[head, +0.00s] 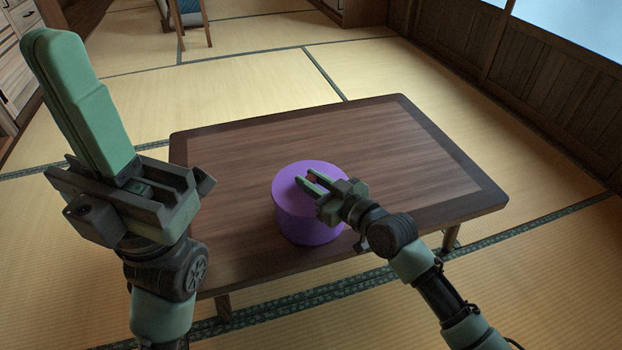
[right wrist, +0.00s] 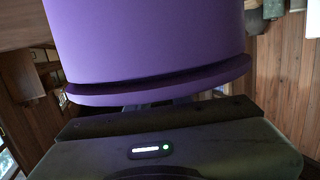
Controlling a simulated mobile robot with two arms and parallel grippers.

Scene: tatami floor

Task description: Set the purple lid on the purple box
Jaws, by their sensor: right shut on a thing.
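The purple box (head: 306,226) stands upright near the front edge of the low table. The round purple lid (head: 296,171) lies over the box's top and looks level. In the right wrist view the lid's rim (right wrist: 160,88) runs around the end of the purple box (right wrist: 150,40) close to my gripper. My right gripper (head: 309,182) is over the lid, shut on it; its fingers hide the gripped part. I cannot tell whether the lid is fully seated. My left gripper (head: 80,95) is raised left of the table, its fingers overlapping from this angle.
The dark wooden table (head: 400,140) is otherwise bare, with free room behind and right of the box. Tatami floor (head: 250,75) surrounds it. Wooden wall panels (head: 540,95) stand at the right, and a wooden piece of furniture (head: 190,20) at the back.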

